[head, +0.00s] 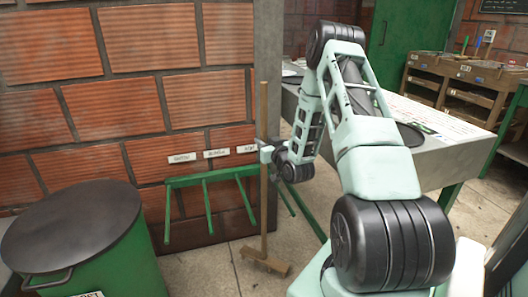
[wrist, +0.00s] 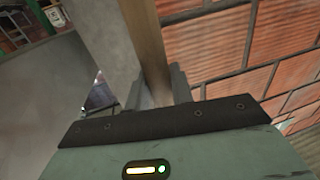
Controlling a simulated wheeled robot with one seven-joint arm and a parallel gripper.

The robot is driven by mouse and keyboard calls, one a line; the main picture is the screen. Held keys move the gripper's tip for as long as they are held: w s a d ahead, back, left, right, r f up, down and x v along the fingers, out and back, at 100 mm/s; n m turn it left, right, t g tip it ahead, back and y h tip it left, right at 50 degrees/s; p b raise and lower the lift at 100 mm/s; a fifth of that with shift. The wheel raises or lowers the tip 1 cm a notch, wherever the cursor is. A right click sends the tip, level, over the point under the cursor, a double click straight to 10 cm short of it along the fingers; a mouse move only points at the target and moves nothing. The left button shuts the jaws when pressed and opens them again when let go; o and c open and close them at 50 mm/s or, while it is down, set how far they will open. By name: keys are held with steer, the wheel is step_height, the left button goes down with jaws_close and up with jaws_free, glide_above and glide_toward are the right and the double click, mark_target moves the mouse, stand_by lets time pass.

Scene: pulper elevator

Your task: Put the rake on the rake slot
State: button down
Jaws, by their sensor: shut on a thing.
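The rake (head: 263,130) has a long wooden handle and stands about upright, with its wooden head (head: 265,262) low over or on the floor. My gripper (head: 267,152) is shut around the handle, partway up. The handle also shows between the fingers in the wrist view (wrist: 147,45). The green rack (head: 208,178) on the brick wall has several downward bars and small white labels above it, one of them probably the rake slot's (head: 246,148). The label text is too small to read surely. The rake stands just right of the rack, in front of the wall's end.
A green bin with a dark lid (head: 75,228) stands at the left. A grey-topped table with green legs (head: 440,160) is behind my arm at the right. Wooden shelves (head: 470,85) stand farther back. Concrete floor is clear around the rake head.

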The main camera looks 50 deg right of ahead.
steer(key=shift+f, duration=1.5)
steer(key=shift+f+b, duration=0.1)
steer(key=shift+b, duration=0.3)
steer(key=c, duration=1.2)
jaws_free()
